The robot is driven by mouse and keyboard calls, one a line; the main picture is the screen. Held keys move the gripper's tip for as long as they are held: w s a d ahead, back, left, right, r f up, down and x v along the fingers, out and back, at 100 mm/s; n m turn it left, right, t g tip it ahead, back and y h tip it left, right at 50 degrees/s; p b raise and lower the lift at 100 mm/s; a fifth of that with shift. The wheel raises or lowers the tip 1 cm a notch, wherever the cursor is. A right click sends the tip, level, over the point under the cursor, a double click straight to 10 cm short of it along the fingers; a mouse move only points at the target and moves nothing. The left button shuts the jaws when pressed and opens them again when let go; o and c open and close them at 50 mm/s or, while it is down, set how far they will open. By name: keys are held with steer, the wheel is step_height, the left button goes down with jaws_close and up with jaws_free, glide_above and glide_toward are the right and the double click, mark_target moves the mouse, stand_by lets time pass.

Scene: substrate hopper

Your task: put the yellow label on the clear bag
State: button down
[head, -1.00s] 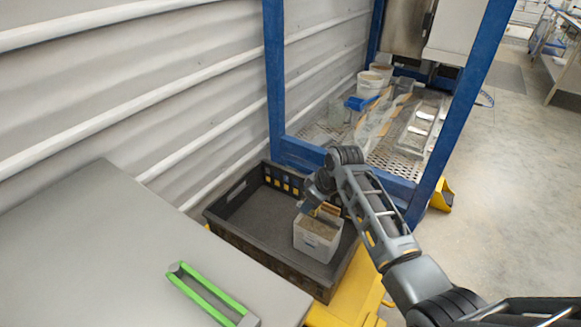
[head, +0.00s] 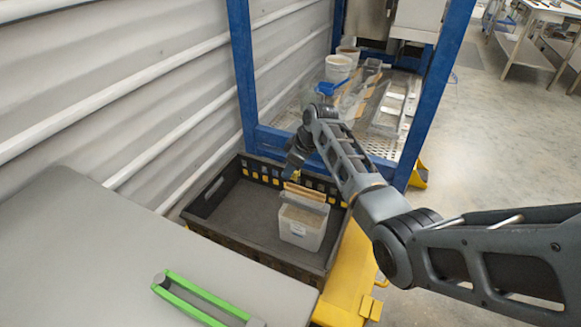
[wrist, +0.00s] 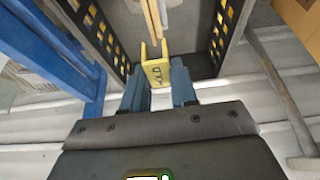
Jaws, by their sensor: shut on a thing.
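My gripper (head: 297,160) hangs over the back part of the black crate, behind and above a pale tub. Several clear, see-through items (head: 352,100) stand on the mesh deck inside the blue frame. I cannot tell which of them is the clear bag. The label is apart from them.
The black crate (head: 215,225) holds the pale tub (head: 302,228), with tan filling and tan slats at its back edge. A grey table (head: 90,260) with a green-edged tool (head: 205,300) lies front left. Blue posts (head: 243,75) frame the mesh deck. White buckets (head: 338,68) stand there.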

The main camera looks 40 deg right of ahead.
mark_target(288, 186)
steer(key=shift+f+b, duration=1.8)
steer(key=shift+f, duration=1)
steer(key=shift+c, duration=1.2)
jaws_free()
steer(key=shift+r, duration=0.1)
steer(key=shift+r+p, duration=3.35)
steer(key=shift+r, duration=0.1)
steer(key=shift+s+f, duration=0.1)
steer(key=shift+s, duration=0.05)
